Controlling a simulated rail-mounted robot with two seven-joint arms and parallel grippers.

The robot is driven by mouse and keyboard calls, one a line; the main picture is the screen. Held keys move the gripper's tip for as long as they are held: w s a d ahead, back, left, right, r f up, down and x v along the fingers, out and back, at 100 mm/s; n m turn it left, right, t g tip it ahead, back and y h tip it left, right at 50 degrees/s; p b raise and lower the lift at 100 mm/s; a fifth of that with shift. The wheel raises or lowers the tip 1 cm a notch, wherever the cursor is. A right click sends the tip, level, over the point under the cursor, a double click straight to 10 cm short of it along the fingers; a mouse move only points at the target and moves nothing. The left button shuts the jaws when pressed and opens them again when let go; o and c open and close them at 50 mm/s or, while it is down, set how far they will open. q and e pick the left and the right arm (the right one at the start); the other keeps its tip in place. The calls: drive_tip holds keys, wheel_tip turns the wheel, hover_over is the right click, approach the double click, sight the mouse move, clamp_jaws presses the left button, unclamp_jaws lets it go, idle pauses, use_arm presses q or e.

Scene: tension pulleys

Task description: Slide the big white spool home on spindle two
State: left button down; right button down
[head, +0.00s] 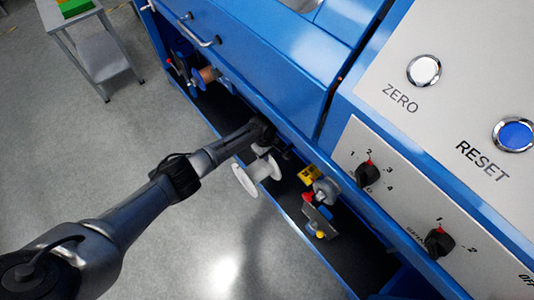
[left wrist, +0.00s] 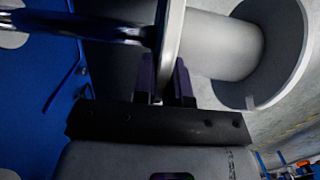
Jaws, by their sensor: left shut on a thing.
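The big white spool (head: 246,182) is beside the blue machine in the head view, under the end of my left arm. In the left wrist view the spool (left wrist: 222,45) shows its hub and two flanges. My left gripper (head: 264,138) is shut on the near flange, with its dark fingers (left wrist: 164,82) on either side of the rim. A dark rod (left wrist: 80,27), perhaps a spindle, runs in from the left and meets the flange side. I cannot tell whether it enters the spool's bore, nor which spindle it is.
A copper-coloured spool (head: 208,74) sits further up the machine. The control panel (head: 440,110) fills the right.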

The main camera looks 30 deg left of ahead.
use_arm(q)
drive_tip(key=shift+w+d, duration=0.1)
drive_tip(key=shift+w, duration=0.05)
drive_tip(key=shift+w+d+b, duration=0.3)
drive_tip(key=shift+w+b, duration=0.4)
drive_tip(key=shift+w, duration=0.05)
drive_tip(key=shift+w+d+b, duration=0.15)
drive_tip(key=shift+w+b, duration=0.15)
drive_tip(key=shift+w, duration=0.15)
drive_tip(key=shift+p, duration=0.3)
idle(0.6)
drive_tip(key=shift+w, duration=0.1)
drive_tip(key=shift+w+b, duration=0.2)
drive_tip(key=shift+b, duration=0.15)
drive_tip(key=shift+w+d+b, duration=0.35)
drive_tip(key=shift+w+b, duration=0.4)
drive_tip(key=shift+b, duration=0.05)
drive_tip(key=shift+w+d+b, duration=0.1)
drive_tip(key=shift+w+b, duration=0.25)
